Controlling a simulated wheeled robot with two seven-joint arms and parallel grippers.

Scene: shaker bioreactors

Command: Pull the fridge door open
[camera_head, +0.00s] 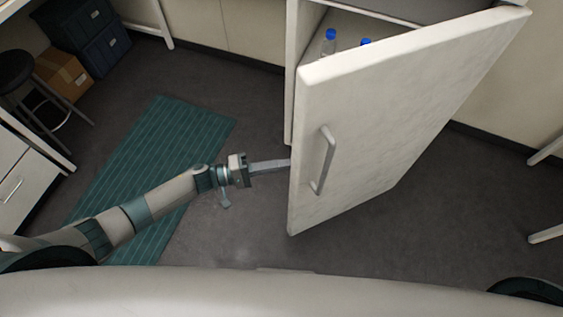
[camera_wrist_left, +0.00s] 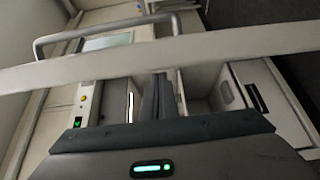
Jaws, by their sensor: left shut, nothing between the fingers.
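The white fridge door (camera_head: 385,125) stands open, swung out from the fridge cabinet (camera_head: 291,90). Its grey bar handle (camera_head: 323,160) is on the face turned to me. My left gripper (camera_head: 280,165) is shut and empty, off the handle, with its fingertips at the door's free edge. I cannot tell whether they touch the door or reach slightly behind it. In the left wrist view the door edge (camera_wrist_left: 225,43) crosses as a pale band beyond the dark fingers (camera_wrist_left: 157,98), with the handle (camera_wrist_left: 105,27) above it. My right gripper is not in view.
Blue-capped bottles (camera_head: 330,42) stand inside the fridge. A green mat (camera_head: 150,170) lies on the floor under my left arm. A stool (camera_head: 18,72), a cardboard box (camera_head: 65,75) and dark bins (camera_head: 88,38) are at the far left. The floor around the door looks clear.

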